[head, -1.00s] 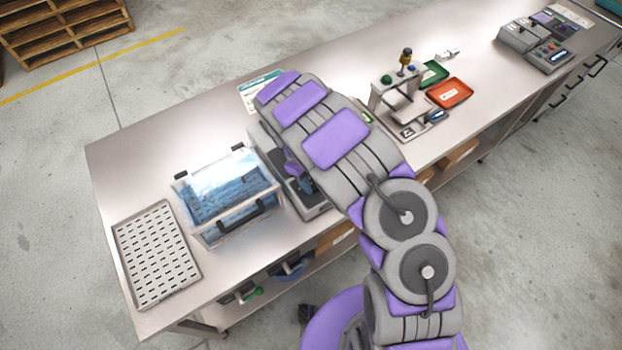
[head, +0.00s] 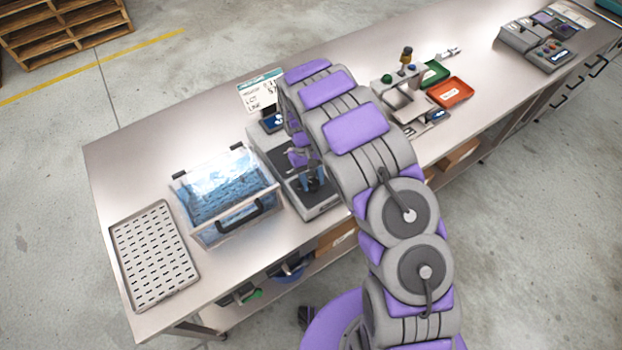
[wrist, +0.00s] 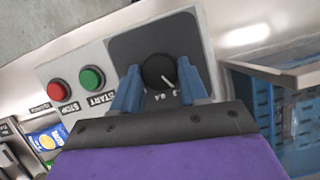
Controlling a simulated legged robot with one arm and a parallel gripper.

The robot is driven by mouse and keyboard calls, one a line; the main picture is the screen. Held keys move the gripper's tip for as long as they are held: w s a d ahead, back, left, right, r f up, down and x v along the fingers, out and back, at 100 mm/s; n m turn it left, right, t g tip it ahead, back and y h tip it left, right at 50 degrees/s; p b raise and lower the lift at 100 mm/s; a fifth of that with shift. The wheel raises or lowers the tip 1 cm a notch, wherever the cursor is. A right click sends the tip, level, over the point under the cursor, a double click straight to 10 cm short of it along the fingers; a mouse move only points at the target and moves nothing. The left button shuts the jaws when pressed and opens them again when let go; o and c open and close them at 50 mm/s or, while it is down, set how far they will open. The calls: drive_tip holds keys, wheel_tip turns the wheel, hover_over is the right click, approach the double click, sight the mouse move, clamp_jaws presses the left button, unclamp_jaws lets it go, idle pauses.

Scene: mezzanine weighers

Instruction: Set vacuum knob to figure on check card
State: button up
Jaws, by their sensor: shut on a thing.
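The vacuum knob (wrist: 158,72) is a round black dial with a white pointer line, on a dark panel (wrist: 185,38) of a grey machine. My gripper (wrist: 160,85) has its two blue fingers on either side of the knob and is shut on it. The scale figures beside the knob are partly hidden and too small to read. In the head view the machine (head: 322,207) stands on the bench, partly covered by my arm. The check card (head: 262,92) stands behind it, white with a green top band; its lower figures are too small to read.
A green START button (wrist: 91,78) and a red STOP button (wrist: 58,91) sit beside the panel. A clear bin with blue contents (head: 212,232) is left of the machine, and a slotted tray (head: 118,243) lies farther left. A small press (head: 388,88) stands to the right.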

drive_tip(key=shift+m+y, duration=0.3)
drive_tip(key=shift+m, duration=0.5)
drive_tip(key=o, duration=1)
drive_tip(key=shift+o, duration=0.2)
drive_tip(key=shift+r, duration=0.1)
drive_tip(key=v, duration=1.7)
drive_tip(key=shift+w, duration=0.2)
